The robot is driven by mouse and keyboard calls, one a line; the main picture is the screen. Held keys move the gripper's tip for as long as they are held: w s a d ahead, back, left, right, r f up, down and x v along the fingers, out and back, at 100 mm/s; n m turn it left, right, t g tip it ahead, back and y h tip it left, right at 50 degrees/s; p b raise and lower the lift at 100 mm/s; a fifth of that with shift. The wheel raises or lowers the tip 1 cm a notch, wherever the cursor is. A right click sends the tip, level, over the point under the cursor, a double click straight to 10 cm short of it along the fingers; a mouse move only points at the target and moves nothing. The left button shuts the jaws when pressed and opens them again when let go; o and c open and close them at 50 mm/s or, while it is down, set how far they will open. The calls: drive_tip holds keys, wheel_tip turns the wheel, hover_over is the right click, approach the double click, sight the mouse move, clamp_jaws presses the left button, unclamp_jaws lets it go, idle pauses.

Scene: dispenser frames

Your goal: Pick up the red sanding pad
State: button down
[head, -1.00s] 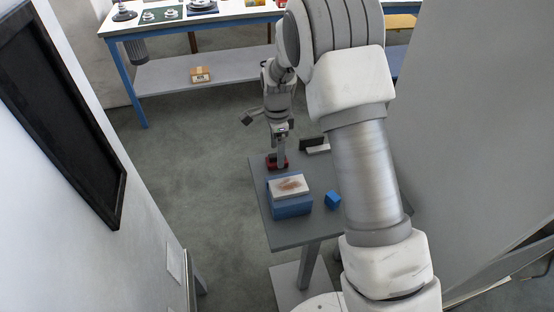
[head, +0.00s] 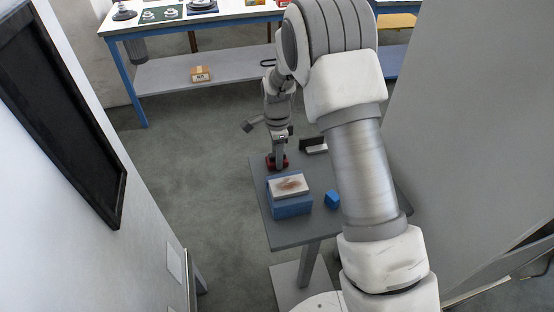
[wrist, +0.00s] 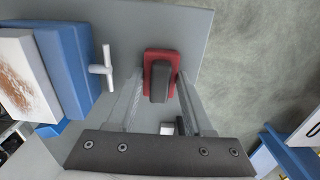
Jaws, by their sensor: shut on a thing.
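The red sanding pad (wrist: 160,80) has a red base and a dark grey grip on top. In the wrist view it lies between my two fingers, near the edge of the grey table. My gripper (wrist: 162,74) is shut on the pad, one finger along each side. In the head view the pad (head: 270,163) shows as a small red patch at the table's far left corner, partly hidden by my gripper (head: 278,162), which points down over it. I cannot tell whether the pad touches the tabletop.
A blue block (head: 292,207) with a brown-stained white top stands on the grey table (head: 300,236), nearer than the pad. A small blue cube (head: 332,198) is to its right. A dark and light object (head: 313,146) lies right of my gripper. A white-topped workbench (head: 225,16) stands behind.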

drive_tip(key=shift+r, duration=0.1)
wheel_tip(320, 180, up, 4)
drive_tip(key=shift+r, duration=0.15)
drive_tip(key=s+d+r, duration=0.1)
drive_tip(key=d+r, duration=0.2)
drive_tip(key=d, duration=0.2)
drive_tip(key=s+d+r+b, duration=0.1)
drive_tip(key=d+r, duration=0.2)
drive_tip(key=d, duration=0.3)
drive_tip(key=shift+d+r, duration=0.25)
drive_tip(key=shift+s, duration=0.1)
drive_tip(key=c, duration=1)
unclamp_jaws()
drive_tip(key=c, duration=0.4)
drive_tip(key=shift+c, duration=0.4)
